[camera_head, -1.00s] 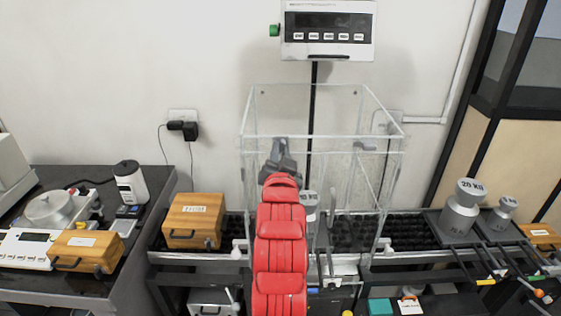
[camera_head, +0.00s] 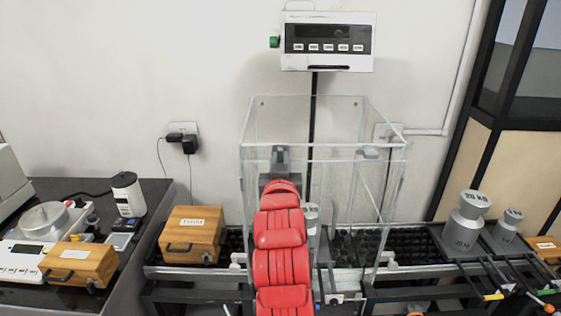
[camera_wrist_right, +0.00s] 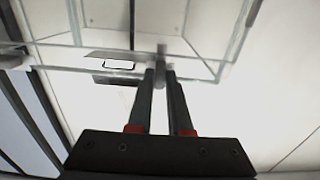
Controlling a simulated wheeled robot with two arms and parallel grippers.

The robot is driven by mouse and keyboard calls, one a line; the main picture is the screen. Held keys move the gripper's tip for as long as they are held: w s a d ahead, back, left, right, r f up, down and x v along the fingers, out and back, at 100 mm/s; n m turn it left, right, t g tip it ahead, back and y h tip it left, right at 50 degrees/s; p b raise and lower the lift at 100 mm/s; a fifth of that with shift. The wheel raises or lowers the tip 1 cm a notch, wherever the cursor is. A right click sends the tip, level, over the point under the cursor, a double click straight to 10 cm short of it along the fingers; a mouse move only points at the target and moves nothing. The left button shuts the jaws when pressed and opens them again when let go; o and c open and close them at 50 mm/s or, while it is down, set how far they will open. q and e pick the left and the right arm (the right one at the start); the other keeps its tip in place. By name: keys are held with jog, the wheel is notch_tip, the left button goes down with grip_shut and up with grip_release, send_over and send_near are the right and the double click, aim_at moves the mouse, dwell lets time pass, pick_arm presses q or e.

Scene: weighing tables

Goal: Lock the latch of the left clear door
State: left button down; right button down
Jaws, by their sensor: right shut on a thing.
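The clear box (camera_head: 324,148) stands on the black conveyor under the display. My right gripper (camera_head: 280,158) is at its upper front left edge, at the left door's latch. In the right wrist view my gripper's two dark fingers (camera_wrist_right: 160,75) are close together, shut on the small grey latch (camera_wrist_right: 161,50) at the clear edge. My arm and gripper hide much of the left door and the latch in the head view, so its exact turn cannot be told. A second grey latch (camera_head: 369,153) sits on the front top edge to the right. My left gripper is out of view.
A wooden case (camera_head: 190,236) stands left of the box. Steel weights (camera_head: 465,221) stand on the right. The display (camera_head: 328,41) is mounted above the box on a black pole. A side table (camera_head: 145,240) with instruments is at the left.

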jog(key=shift+f, duration=0.1)
jog(key=c, duration=0.8)
grip_release()
jog(key=shift+c, duration=0.2)
jog(key=s+b, duration=1.4)
jog(key=s, duration=0.3)
jog(key=shift+s+b, duration=0.2)
jog(key=shift+b, duration=0.1)
